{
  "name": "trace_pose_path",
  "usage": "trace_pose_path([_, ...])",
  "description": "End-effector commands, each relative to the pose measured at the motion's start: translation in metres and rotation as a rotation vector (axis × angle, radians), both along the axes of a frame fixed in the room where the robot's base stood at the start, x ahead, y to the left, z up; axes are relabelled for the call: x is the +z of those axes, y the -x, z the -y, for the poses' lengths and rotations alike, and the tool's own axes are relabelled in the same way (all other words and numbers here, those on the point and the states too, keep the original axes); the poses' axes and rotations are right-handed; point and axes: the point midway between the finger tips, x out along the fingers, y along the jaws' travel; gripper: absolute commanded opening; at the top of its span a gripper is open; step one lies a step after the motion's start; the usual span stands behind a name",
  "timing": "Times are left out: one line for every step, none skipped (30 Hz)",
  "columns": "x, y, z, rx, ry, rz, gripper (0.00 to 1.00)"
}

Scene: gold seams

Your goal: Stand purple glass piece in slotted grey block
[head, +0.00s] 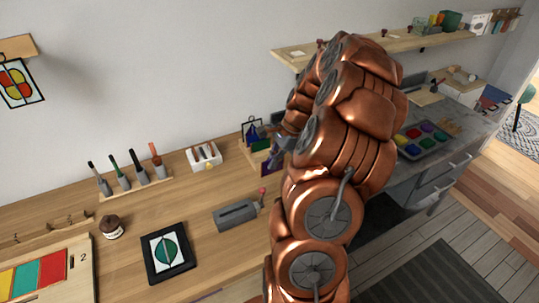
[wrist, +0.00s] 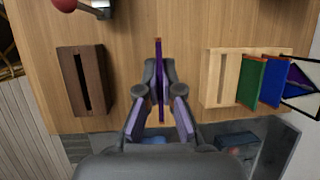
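The purple glass piece (wrist: 159,68) shows edge-on as a thin upright strip in the wrist view, between the fingertips of my gripper (wrist: 160,88). The fingers are closed on it. In the head view, the purple piece (head: 266,169) shows partly beside my gripper (head: 281,150), above the bench at the back; my arm hides part of this area. The slotted grey block (head: 237,214) lies on the bench to the left and nearer, with a dark slot along its top. Its slot looks empty.
A light wooden slotted rack (wrist: 219,78) holds green (wrist: 250,80) and blue (wrist: 273,80) glass pieces on the right. A dark brown slotted block (wrist: 91,80) is on the left. A red-knobbed lever (head: 262,192) stands beside the grey block. A black-framed panel (head: 167,252) lies nearby.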

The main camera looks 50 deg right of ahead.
Motion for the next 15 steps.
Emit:
trace_pose_path([-0.001, 0.007, -0.004, -0.001, -0.001, 0.001, 0.0])
trace_pose_path([-0.001, 0.011, -0.007, -0.001, -0.001, 0.0, 0.0])
trace_pose_path([0.0, 0.016, -0.011, 0.001, -0.002, 0.0, 0.0])
trace_pose_path([0.001, 0.019, -0.013, 0.001, -0.002, 0.0, 0.0])
trace_pose_path([0.001, 0.022, -0.015, 0.0, -0.001, 0.0, 0.0])
trace_pose_path([0.002, 0.025, -0.017, 0.0, -0.001, 0.0, 0.0])
trace_pose_path([0.002, 0.028, -0.019, 0.0, -0.001, 0.0, 0.0])
trace_pose_path([0.002, 0.03, -0.02, 0.0, -0.001, 0.0, 0.0])
trace_pose_path([0.003, 0.033, -0.022, 0.0, -0.001, -0.001, 0.0])
trace_pose_path([0.003, 0.035, -0.024, 0.0, -0.002, -0.001, 0.0])
trace_pose_path([0.003, 0.037, -0.025, 0.0, -0.002, -0.001, 0.0])
trace_pose_path([0.003, 0.039, -0.027, 0.0, -0.003, -0.001, 0.0])
trace_pose_path([0.004, 0.04, -0.027, 0.001, -0.002, -0.001, 0.0])
trace_pose_path([0.004, 0.041, -0.028, 0.001, -0.002, -0.001, 0.0])
trace_pose_path([0.005, 0.042, -0.029, 0.001, -0.002, -0.001, 0.0])
